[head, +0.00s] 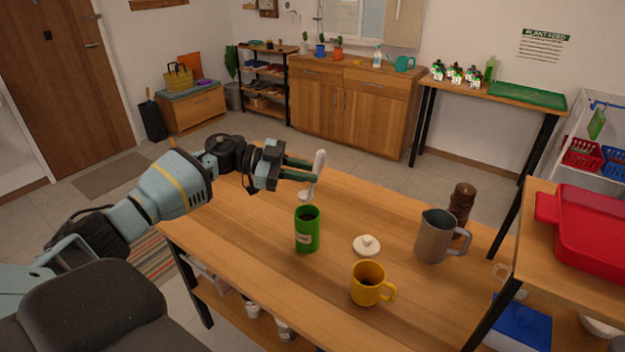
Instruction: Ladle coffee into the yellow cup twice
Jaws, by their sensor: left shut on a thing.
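My left gripper (309,172) is shut on a white ladle (319,164) and holds it upright above the table. The ladle's lower end is near the table's far side, behind the green coffee canister (307,236). The canister stands upright, open, with dark contents at its mouth. The yellow cup (366,290) stands upright to the right and nearer, handle to the right, with something dark inside. What the ladle's bowl holds cannot be made out. My right gripper is not in view.
A pale lid (366,245) lies between canister and cup on the wooden table (240,230). A grey pitcher (434,238) and a brown grinder (461,205) stand to the right. A red tray (590,235) sits on a higher surface at the right. The table's left part is clear.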

